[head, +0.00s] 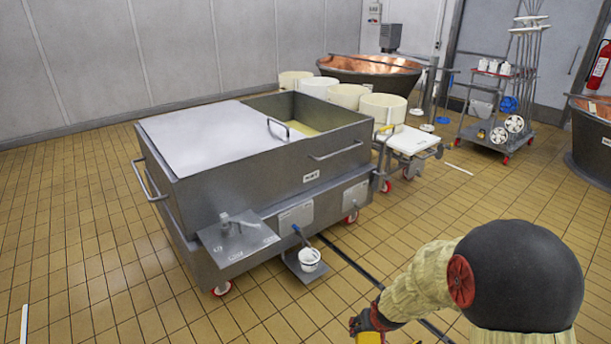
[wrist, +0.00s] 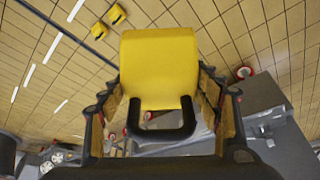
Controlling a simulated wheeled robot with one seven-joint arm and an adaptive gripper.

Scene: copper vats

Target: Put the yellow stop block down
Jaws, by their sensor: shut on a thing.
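The yellow stop block (wrist: 160,62) fills the middle of the wrist view, with a black loop handle at its near end. My gripper (wrist: 162,98) is shut on it, one finger on each side. In the head view, my gripper (head: 372,322) is at the bottom edge, right of the large steel vat, with a sliver of the yellow block (head: 368,338) showing below it. Most of the block is cut off there. In the wrist view the tiled floor lies beyond the block. I cannot tell the gap between them.
Two yellow blocks, one here (wrist: 117,14) and one here (wrist: 99,31), sit on the floor near a dark drain line. A white-topped cart (head: 412,141) stands behind. Floor (head: 490,195) at right is clear.

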